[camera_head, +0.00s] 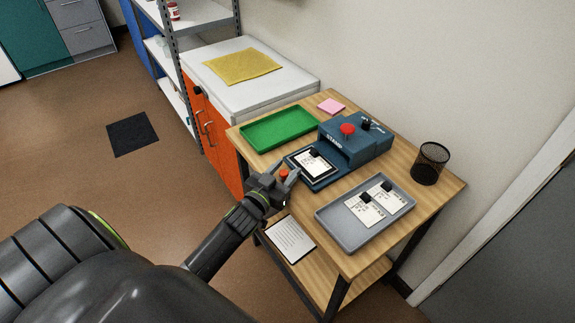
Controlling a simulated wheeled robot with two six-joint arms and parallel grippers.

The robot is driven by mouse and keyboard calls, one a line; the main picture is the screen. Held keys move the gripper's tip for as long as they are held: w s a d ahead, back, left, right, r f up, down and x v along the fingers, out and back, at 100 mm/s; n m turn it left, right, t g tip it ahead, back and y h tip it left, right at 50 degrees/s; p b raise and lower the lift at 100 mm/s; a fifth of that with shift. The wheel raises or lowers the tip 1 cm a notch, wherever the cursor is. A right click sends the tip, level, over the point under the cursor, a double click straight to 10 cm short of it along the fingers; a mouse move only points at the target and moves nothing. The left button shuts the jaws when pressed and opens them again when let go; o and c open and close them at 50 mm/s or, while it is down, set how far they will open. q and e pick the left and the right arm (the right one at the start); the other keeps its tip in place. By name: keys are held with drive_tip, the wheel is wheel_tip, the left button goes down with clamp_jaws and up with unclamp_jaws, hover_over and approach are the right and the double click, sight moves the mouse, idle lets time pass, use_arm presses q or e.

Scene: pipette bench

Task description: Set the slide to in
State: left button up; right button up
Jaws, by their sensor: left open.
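A blue stamp machine (372,146) with a red button and a black knob on top stands on the wooden table. Its slide (324,177) sticks out toward the front left, with a white card (318,170) lying on it and a small black block on the card. My left gripper (286,172) is open at the front left edge of the slide. A small orange-red thing shows between its fingers; I cannot tell whether the fingers touch the slide. My right gripper is not in view.
A grey tray (350,242) with cards and black blocks lies at the front right of the machine. A green tray (279,128), a pink pad (331,106) and a black mesh cup (430,163) stand around it. A sheet (290,240) lies on the lower shelf.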

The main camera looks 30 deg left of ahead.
use_arm(q)
drive_tip(key=shift+w, duration=0.7)
drive_tip(key=shift+c, duration=0.3)
clamp_jaws()
